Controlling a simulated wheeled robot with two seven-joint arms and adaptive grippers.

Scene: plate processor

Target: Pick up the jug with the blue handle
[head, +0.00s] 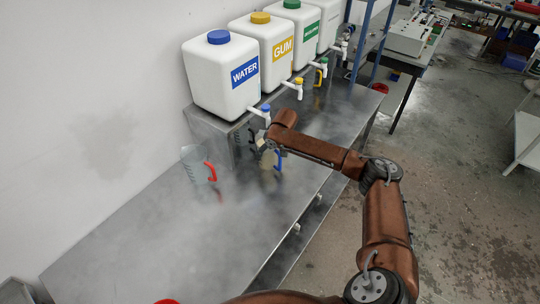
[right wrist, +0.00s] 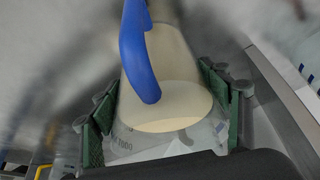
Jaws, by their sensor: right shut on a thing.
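The jug with the blue handle (head: 267,160) is upright or nearly so at the steel table, below the WATER tank's tap, partly hidden by my right gripper (head: 262,143). In the right wrist view the jug (right wrist: 178,62) is clear with cream-coloured contents, and its blue handle (right wrist: 137,55) faces the camera. Green finger pads press on both sides of the jug, so my right gripper is shut on its body. I cannot tell whether its base touches the table. My left gripper is out of view.
A clear jug with a red handle (head: 196,165) stands to the left on the steel table (head: 150,240). White tanks, with WATER (head: 222,80) and GUM (head: 270,45) nearest, stand on a raised steel shelf behind. The table's near left part is clear, under mist.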

